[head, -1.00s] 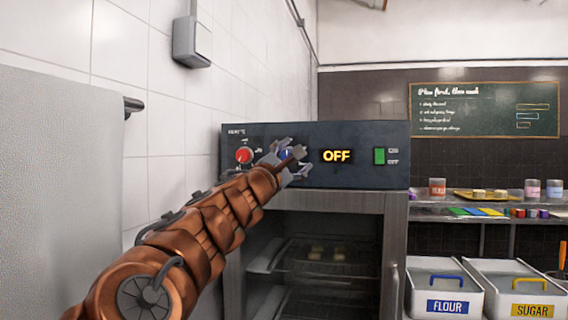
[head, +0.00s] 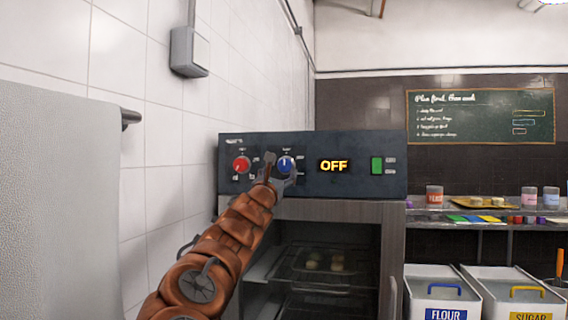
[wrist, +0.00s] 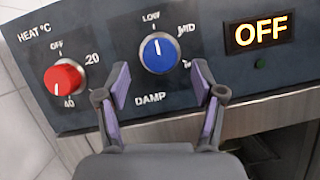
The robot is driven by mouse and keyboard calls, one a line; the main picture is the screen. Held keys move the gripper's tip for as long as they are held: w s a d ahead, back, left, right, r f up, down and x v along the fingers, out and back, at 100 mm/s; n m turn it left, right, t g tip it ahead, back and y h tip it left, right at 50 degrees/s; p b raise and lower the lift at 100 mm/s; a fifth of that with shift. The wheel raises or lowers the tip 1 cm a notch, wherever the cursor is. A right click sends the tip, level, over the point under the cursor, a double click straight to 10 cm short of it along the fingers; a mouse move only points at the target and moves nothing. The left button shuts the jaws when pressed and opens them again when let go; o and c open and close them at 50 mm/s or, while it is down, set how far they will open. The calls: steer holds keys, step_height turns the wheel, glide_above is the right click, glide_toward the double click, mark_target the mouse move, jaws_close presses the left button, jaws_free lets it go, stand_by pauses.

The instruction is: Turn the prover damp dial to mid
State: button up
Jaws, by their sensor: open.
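The blue damp dial (wrist: 160,53) is on the prover's dark control panel, with LOW above it and MID to its upper right. Its white pointer line points up, near LOW. The dial also shows in the head view (head: 285,164). My gripper (wrist: 162,83) is open and empty, its fingers spread just below the dial on either side. The fingers look clear of the dial, though their depth to it is hard to judge. In the head view my gripper (head: 279,169) overlaps the dial's lower left.
A red heat dial (wrist: 64,78) sits left of the damp dial. A display (wrist: 258,33) reading OFF is to the right, then a green switch (head: 377,166). A tiled wall (head: 160,130) runs along the left.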

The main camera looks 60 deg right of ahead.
mark_target(284, 166)
steer(key=shift+p+x, duration=1.1)
steer(key=shift+x, duration=0.95)
steer(key=shift+c, duration=0.4)
steer(key=c, duration=1.1)
steer(key=shift+o, duration=0.2)
